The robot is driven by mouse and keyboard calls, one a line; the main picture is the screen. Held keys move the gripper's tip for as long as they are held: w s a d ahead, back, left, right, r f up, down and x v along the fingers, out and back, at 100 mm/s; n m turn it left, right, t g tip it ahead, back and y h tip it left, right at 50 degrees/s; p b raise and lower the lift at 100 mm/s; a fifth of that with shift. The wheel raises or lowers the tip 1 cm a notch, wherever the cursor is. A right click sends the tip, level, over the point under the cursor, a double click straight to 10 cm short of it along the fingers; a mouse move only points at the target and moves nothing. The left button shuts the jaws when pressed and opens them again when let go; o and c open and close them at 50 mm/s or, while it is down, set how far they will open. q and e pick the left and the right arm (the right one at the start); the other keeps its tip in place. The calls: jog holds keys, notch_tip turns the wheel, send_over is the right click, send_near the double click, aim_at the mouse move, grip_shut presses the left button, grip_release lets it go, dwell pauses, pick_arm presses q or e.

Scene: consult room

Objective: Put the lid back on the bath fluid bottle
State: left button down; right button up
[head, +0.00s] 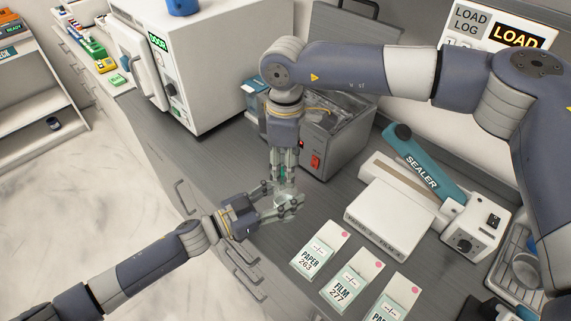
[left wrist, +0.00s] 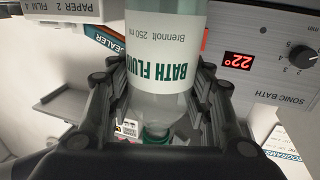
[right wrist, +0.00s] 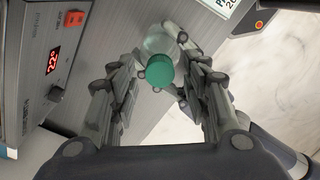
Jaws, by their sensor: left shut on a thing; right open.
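The bath fluid bottle (left wrist: 165,60) is clear with a white label, and it appears upside down in the left wrist view. My left gripper (head: 278,205) is shut around it above the counter's front part. The green lid (right wrist: 160,71) sits at the bottle's top in the right wrist view; whether it is fully seated I cannot tell. A green ring also shows at the neck in the left wrist view (left wrist: 156,135). My right gripper (head: 283,174) points down from above, open, its fingers on either side of the lid with gaps visible.
The sonic bath (head: 340,140) stands just behind the grippers. The sealer (head: 390,215) is to the right, with paper and film pouches (head: 318,250) in front of it. A white door unit (head: 190,65) stands at the back left. The counter (head: 215,165) left of the grippers is clear.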

notch_tip(320, 180, up, 4)
jog(key=shift+r, duration=0.1)
jog(key=shift+c, duration=0.4)
